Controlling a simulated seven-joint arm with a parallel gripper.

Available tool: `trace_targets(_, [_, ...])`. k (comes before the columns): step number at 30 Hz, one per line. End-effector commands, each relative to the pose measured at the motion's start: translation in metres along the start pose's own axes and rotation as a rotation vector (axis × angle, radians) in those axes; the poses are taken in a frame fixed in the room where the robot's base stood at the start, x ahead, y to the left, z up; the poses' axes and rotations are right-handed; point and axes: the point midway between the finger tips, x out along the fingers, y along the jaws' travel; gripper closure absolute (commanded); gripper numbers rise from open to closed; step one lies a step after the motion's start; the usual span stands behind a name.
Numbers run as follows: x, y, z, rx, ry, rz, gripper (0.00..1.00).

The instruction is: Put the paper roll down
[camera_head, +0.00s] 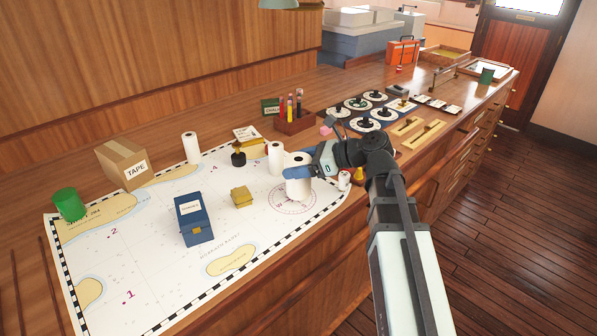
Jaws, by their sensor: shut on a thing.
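My gripper (297,172) reaches in from the right with its blue fingers shut around a white paper roll (298,188). The roll is upright over the compass rose (310,204) on the sea chart (160,262). I cannot tell whether its bottom touches the chart. The fingers hide part of its upper side. A second white roll (275,158) stands upright just left of and behind the held one. A third white roll (191,148) stands near the chart's back edge.
A TAPE carton (124,165) stands behind. The chart's front is mostly clear.

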Motion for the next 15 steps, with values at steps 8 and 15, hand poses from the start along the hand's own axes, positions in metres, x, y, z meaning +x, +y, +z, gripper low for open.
trace_targets(8, [-0.016,-0.001,0.04,-0.002,-0.002,-0.001,0.67])
trace_targets(15, [-0.025,-0.001,0.061,-0.001,-0.001,0.001,0.67])
